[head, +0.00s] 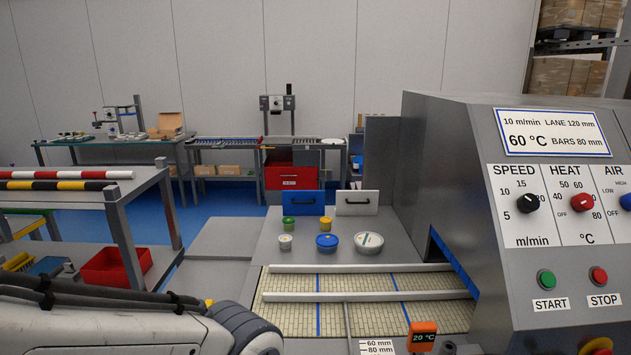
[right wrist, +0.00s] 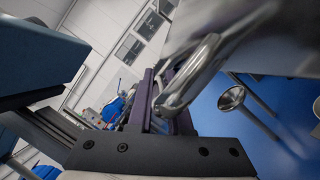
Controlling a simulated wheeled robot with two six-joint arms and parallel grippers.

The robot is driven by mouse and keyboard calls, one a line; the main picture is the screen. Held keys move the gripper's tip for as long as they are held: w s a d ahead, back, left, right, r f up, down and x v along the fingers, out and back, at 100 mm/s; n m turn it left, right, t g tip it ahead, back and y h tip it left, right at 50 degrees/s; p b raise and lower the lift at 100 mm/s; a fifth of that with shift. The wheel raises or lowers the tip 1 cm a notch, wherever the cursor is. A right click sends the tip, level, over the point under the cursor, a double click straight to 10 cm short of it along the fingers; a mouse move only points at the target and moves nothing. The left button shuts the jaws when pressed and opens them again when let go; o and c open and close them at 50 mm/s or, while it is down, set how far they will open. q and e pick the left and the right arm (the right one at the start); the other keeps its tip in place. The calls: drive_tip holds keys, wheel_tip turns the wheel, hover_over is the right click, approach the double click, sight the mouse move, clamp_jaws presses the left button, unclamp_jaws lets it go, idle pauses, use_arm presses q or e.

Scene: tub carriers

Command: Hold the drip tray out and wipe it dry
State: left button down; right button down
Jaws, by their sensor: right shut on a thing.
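In the right wrist view my right gripper (right wrist: 165,98) is shut on a shiny metal loop handle (right wrist: 193,75). The handle joins a blurred grey metal body (right wrist: 235,38) at the upper right, which may be the drip tray; its full shape is out of frame. The head view shows neither my right gripper nor a part I can identify as the drip tray. My left arm crosses the lower left of the head view, but its gripper fingers are not seen. No wiping cloth can be made out in either view.
The grey machine (head: 455,170) with dials fills the right, beside a conveyor belt (head: 385,318) with two rails. Small tubs, including a blue-lidded tub (head: 327,242), stand on the plate behind it. A grey bench (head: 128,192) and a red bin (head: 115,267) are left. Blue floor lies beyond.

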use_arm(q)
drive_tip(key=shift+f+b, duration=0.35)
drive_tip(key=shift+f, duration=0.05)
use_arm(e)
drive_tip(key=shift+s+f, duration=0.1)
drive_tip(key=shift+s, duration=2.5)
use_arm(q)
drive_tip(key=c, duration=1.5)
unclamp_jaws()
drive_tip(key=shift+c, duration=0.2)
